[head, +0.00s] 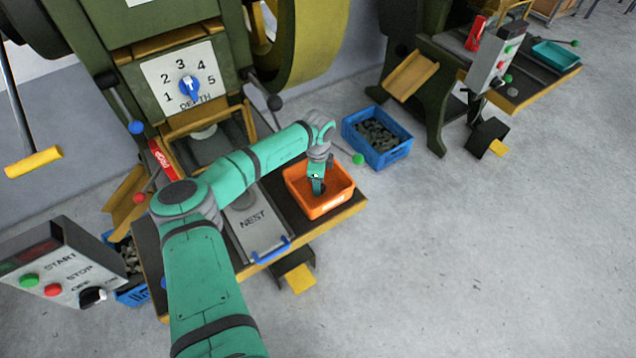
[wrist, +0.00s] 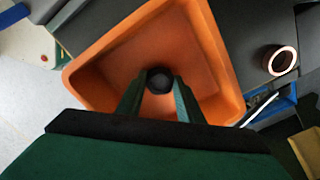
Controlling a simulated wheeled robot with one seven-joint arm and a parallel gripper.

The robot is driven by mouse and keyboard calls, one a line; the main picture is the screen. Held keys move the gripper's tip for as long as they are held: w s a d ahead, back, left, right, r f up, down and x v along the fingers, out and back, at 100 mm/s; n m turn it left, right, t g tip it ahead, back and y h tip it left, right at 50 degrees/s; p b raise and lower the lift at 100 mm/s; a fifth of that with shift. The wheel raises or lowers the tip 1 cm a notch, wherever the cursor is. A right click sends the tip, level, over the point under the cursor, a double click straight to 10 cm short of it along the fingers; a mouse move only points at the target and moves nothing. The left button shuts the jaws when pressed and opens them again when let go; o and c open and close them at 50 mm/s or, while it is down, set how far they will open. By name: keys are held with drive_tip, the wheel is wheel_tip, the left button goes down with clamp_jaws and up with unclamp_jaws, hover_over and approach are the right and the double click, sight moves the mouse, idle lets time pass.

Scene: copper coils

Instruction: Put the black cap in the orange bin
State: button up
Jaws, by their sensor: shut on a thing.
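The orange bin (head: 340,205) stands on the dark table at the right side of the machine in the head view. It fills the middle of the wrist view (wrist: 88,85). My gripper (head: 318,188) is over the bin's opening, and its fingers point down into it. In the wrist view my gripper (wrist: 158,88) is shut on the black cap (wrist: 159,74), a small dark round piece between the fingertips. The cap shows against the bin's floor; I cannot tell whether it touches the floor. The bin looks otherwise empty.
A copper ring (wrist: 281,60) lies on the dark surface beside the bin. A grey NEST plate (head: 250,222) with a blue handle (head: 272,251) is left of the bin. A blue crate of dark pieces (head: 377,137) stands on the floor behind. Open floor lies to the right.

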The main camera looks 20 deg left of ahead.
drive_tip(key=shift+f, duration=0.15)
drive_tip(key=o, duration=1.1)
drive_tip(key=shift+o, duration=0.2)
wheel_tip(320, 180, up, 8)
drive_tip(key=shift+f, duration=0.1)
